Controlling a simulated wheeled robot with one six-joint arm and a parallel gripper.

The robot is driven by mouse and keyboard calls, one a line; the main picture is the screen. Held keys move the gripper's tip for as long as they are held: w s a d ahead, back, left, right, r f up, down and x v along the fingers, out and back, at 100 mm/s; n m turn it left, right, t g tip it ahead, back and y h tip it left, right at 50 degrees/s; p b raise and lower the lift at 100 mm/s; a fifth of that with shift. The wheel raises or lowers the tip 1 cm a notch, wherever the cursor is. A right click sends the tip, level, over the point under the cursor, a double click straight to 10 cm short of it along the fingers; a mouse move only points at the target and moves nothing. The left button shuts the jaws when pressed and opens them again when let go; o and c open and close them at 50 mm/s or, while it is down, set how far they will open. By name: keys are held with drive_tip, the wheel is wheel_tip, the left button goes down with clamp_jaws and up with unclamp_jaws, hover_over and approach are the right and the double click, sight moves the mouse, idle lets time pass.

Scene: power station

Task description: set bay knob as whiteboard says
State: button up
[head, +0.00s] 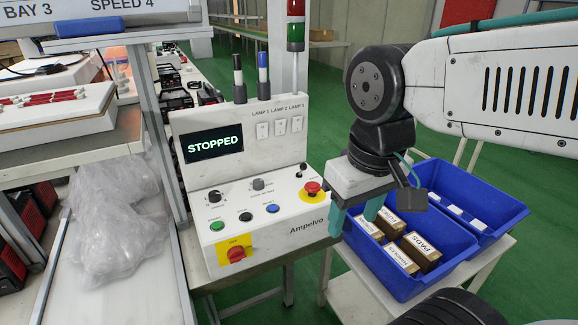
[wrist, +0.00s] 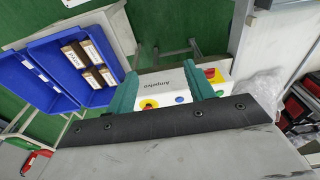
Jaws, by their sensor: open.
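The whiteboard (head: 100,17) at the top left is partly cut off and reads "BAY 3" and "SPEED 4". The white Ampelvo control panel (head: 290,224) stands on a table, its screen (head: 213,143) reading "STOPPED". A dark knob (head: 214,197) sits left on its sloped face and a grey knob (head: 258,184) sits nearer the middle. Their small labels and settings are too small to read. My gripper (head: 357,215) is open and empty, right of the panel and apart from it. In the wrist view the panel (wrist: 165,80) shows between the teal fingers, its knobs mostly hidden.
Blue bins (head: 452,266) with small boxes stand on a cart right of the panel, close to my gripper. A red button (head: 312,187), a joystick (head: 301,170) and a red rotary switch (head: 236,254) are on the panel. A plastic bag (head: 118,215) lies left.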

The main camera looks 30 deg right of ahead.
drive_tip(key=w, duration=1.1)
drive_tip(key=t, duration=0.3)
approach(258, 181)
drive_tip(key=x, duration=0.7)
drive_tip(key=shift+f, duration=0.35)
drive_tip(key=shift+w+f, duration=0.2)
drive_tip(key=shift+f, duration=0.2)
drive_tip(key=c, duration=1)
